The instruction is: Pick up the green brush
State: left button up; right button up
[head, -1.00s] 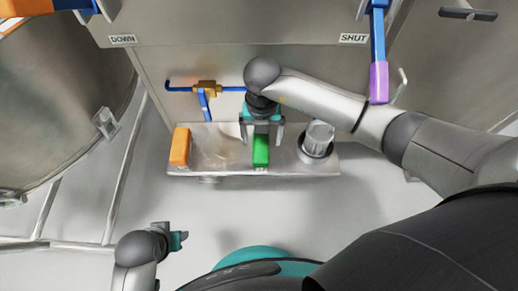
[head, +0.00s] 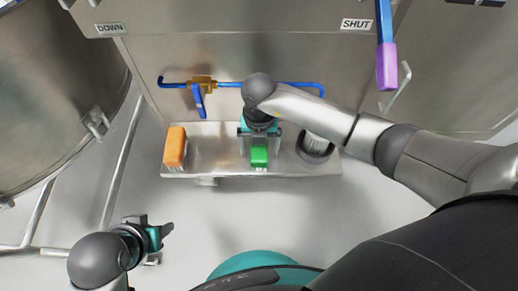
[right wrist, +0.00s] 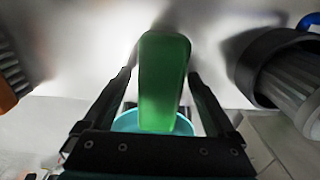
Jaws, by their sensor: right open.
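The green brush (head: 259,155) stands on the steel shelf (head: 215,160), near its middle. In the right wrist view the green brush (right wrist: 163,80) shows as a long green block between the fingers, with a gap on each side. My right gripper (head: 259,134) is open and right over the brush, its fingers on either side of it. In the right wrist view the right gripper (right wrist: 160,76) holds nothing.
An orange brush (head: 175,147) stands at the shelf's left end. A dark-rimmed cup (head: 315,150) stands to the right of the green brush, partly behind my right arm. Blue pipework (head: 230,84) with a brass valve runs along the wall behind. A purple-ended handle (head: 387,66) hangs above right.

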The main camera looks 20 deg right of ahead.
grip_shut()
dwell(0.8)
